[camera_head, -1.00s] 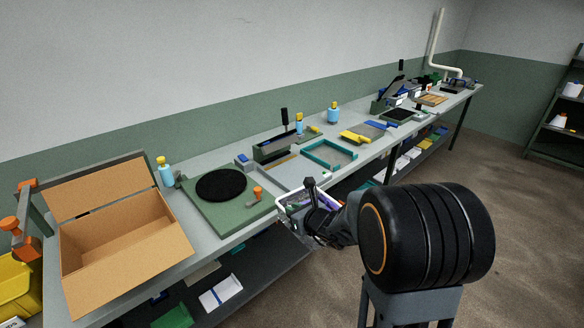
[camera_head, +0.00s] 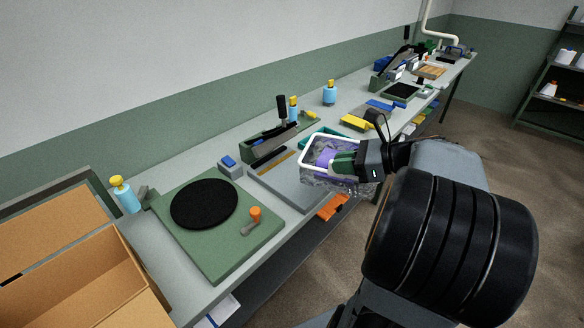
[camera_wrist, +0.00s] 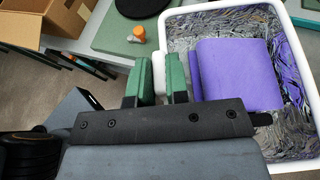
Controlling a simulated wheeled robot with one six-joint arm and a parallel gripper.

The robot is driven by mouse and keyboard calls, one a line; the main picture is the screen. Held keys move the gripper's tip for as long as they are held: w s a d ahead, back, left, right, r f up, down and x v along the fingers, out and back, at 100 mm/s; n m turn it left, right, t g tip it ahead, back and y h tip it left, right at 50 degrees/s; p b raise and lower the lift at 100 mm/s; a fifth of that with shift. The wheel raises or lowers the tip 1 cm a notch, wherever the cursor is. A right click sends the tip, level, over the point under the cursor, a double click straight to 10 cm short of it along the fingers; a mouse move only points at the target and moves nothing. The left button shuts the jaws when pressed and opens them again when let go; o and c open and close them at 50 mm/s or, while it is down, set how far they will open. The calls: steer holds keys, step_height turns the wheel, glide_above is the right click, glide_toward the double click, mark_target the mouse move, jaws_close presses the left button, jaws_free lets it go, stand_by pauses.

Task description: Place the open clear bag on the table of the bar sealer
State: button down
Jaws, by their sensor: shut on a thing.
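The open clear bag (camera_head: 320,174) has a stiff white rim and purple folded pieces inside; in the wrist view its rim (camera_wrist: 292,45) frames the purple pieces and crinkled clear film. My gripper (camera_head: 346,163) is shut on the near side of the rim, its green fingers (camera_wrist: 160,78) pinching the white edge. The bag is held up, mouth upward, over or just beside the right end of the bar sealer's grey table (camera_head: 280,188); the exact gap is unclear. The bar sealer (camera_head: 268,143), with a black upright handle, stands behind that table. The bag hides part of the table's right side.
A green board with a black disc (camera_head: 204,204) and orange knob lies left of the sealer. An open cardboard box (camera_head: 60,262) is at far left. A teal frame (camera_head: 322,134) is behind the bag. Blue bottles (camera_head: 330,92) stand along the back.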

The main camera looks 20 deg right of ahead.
mark_target(308, 164)
steer(key=w+f, duration=0.1)
steer(key=w, duration=0.1)
steer(key=w+a+f, duration=0.1)
steer(key=w, duration=0.2)
steer(key=w+f+p, duration=0.1)
steer(key=w, duration=0.2)
steer(key=shift+w+a+f, duration=0.15)
steer(key=shift+a+f, duration=0.2)
steer(key=shift+a, duration=0.05)
steer(key=w+f, duration=0.2)
steer(key=f, duration=0.1)
steer(key=w+f, duration=0.1)
steer(key=w, duration=0.1)
steer(key=shift+a+f, duration=0.4)
steer(key=shift+w+a+f+p, duration=0.1)
steer(key=shift+w+f+p, duration=0.25)
steer(key=shift+f, duration=0.25)
steer(key=shift+w+f, duration=0.1)
steer(key=shift+f, duration=1.55)
steer(key=c, duration=1.6)
jaws_free()
steer(key=shift+f, duration=0.15)
steer(key=o, duration=0.5)
